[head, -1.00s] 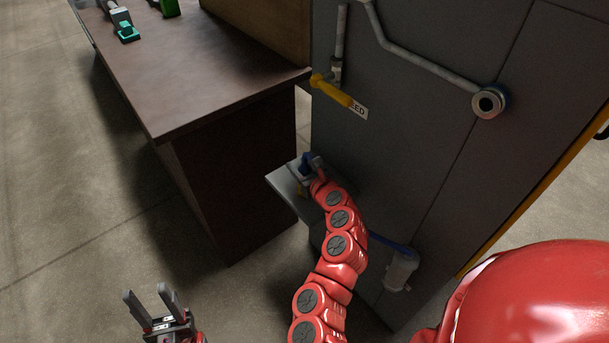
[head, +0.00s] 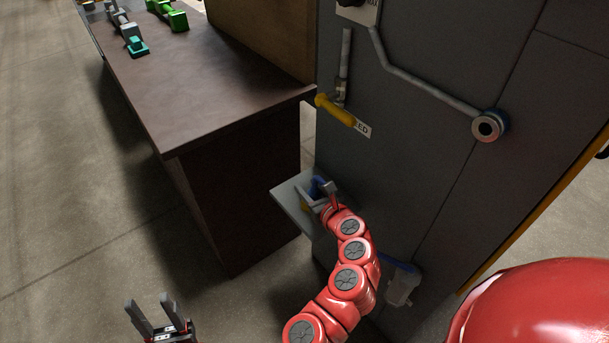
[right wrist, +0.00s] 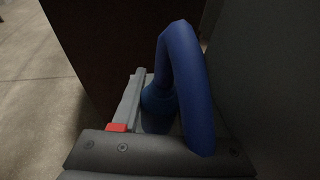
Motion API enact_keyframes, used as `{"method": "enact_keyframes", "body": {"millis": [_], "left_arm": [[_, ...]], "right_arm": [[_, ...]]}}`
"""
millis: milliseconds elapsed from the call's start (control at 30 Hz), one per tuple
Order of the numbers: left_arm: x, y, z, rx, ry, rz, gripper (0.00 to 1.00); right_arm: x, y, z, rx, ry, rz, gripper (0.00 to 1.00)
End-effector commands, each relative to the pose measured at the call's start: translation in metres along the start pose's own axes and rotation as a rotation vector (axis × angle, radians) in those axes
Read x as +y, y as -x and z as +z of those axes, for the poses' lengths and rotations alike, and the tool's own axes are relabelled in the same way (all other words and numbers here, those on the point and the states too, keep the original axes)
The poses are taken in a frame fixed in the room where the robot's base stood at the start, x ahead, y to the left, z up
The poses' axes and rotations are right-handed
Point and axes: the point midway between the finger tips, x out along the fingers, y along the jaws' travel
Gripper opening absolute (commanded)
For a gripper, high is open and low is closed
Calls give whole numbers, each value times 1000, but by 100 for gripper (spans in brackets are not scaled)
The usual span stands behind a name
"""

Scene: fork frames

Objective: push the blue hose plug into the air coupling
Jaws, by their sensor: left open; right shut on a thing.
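The air coupling (head: 488,125) is a round metal socket with a blue collar at the end of a grey pipe, on the right of the dark panel. My right gripper (head: 327,190) is at the small shelf low on the panel, well below and left of the coupling. It is shut on the blue hose plug (head: 318,184). In the right wrist view the plug (right wrist: 157,105) sits beside a grey finger, with its thick blue hose bending over; its tip is hidden. I cannot tell whether it touches the shelf. My left gripper (head: 151,303) is open and empty, low at left.
The small grey shelf (head: 290,205) sticks out from the panel (head: 430,180). A yellow-handled valve (head: 335,110) hangs above it. A brown table (head: 190,90) with tools stands at left. More blue hose (head: 402,265) shows low on the panel.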

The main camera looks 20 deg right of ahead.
Motion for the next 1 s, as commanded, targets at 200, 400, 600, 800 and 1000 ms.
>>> {"method": "enact_keyframes", "body": {"millis": [200, 400, 600, 800, 1000], "left_arm": [[-2, -35, -6, 0, 0, 0, 50], [-3, -60, -10, 0, 0, 0, 50], [-4, -70, -12, 0, 0, 0, 50], [-4, -70, -12, 0, 0, 0, 50], [-4, -70, -12, 0, 0, 0, 50]], "right_arm": [[13, 52, -4, 9, -1, 4, 0], [19, 77, -12, 6, -2, 2, 0], [22, 92, -18, 3, -1, 2, 0], [23, 95, -19, 0, 0, 2, 0], [24, 94, -19, 0, 0, 2, 0]]}}
